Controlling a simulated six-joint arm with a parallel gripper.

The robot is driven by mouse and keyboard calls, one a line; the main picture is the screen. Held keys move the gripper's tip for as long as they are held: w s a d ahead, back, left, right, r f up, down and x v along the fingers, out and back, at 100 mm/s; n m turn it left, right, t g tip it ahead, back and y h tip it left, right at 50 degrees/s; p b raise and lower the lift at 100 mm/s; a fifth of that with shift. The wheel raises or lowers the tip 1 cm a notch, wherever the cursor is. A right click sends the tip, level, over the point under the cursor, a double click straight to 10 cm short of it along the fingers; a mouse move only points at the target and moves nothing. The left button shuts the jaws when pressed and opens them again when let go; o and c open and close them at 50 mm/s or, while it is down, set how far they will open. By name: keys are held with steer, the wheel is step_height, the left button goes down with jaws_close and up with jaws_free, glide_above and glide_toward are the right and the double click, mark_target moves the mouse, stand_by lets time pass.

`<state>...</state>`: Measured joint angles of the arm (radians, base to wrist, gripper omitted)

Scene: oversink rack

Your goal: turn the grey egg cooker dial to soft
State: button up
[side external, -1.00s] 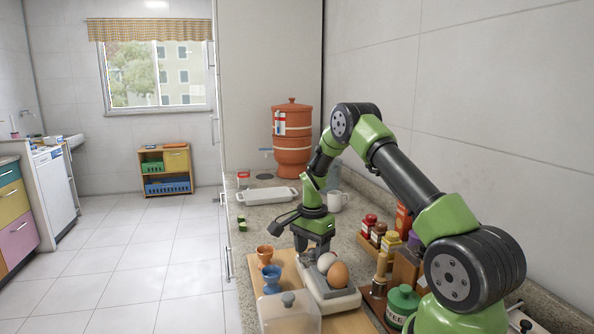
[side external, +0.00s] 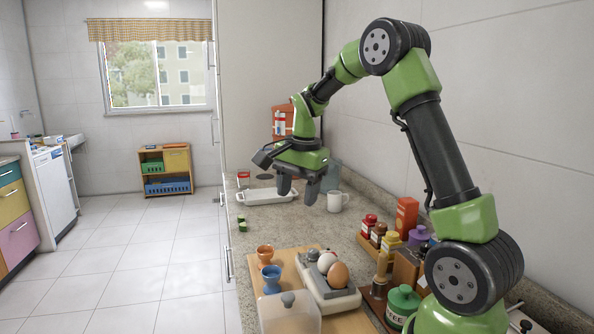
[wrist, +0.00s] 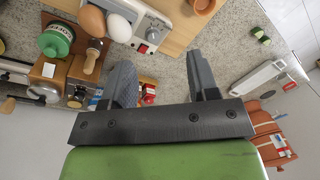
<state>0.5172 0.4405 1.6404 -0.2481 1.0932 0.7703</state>
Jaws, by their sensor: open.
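The egg cooker (side external: 338,300) is a white unit with a grey top on the wooden board. A white egg (side external: 327,262) and a brown egg (side external: 338,275) sit on it. In the wrist view its front panel (wrist: 165,27) faces my gripper, with a small round dial (wrist: 153,36) and a red spot (wrist: 142,48) beside it. The dial's setting is too small to read. My gripper (side external: 297,193) is open and empty, high above the counter and beyond the cooker. Its two fingers (wrist: 160,60) show apart in the wrist view.
Two egg cups, orange (side external: 265,256) and blue (side external: 272,279), and a clear lid (side external: 290,315) stand left of the cooker. Spice jars (side external: 378,234) and a green jar (side external: 402,303) stand right. A white tray (side external: 266,196) and mug (side external: 337,202) lie beyond.

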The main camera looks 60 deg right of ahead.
steer(key=s+a+r+n+t, duration=0.1)
steer(key=s+a+r+n, duration=0.2)
steer(key=a, duration=0.3)
steer(key=s+a+r+n+t, duration=0.2)
steer(key=s+a+r+n, duration=0.2)
steer(key=a, duration=0.3)
steer(key=shift+r+n+y, duration=0.3)
steer(key=shift+r+n, duration=0.2)
steer(key=shift+r, duration=0.15)
steer(key=s+a+n+t+y, duration=0.1)
steer(key=s+a+n+t, duration=0.1)
steer(key=s+a+n, duration=0.4)
steer(key=s, duration=0.2)
steer(key=shift+s+f+t+y, duration=0.15)
steer(key=shift+s+t+y, duration=0.15)
steer(key=shift+s+y, duration=0.1)
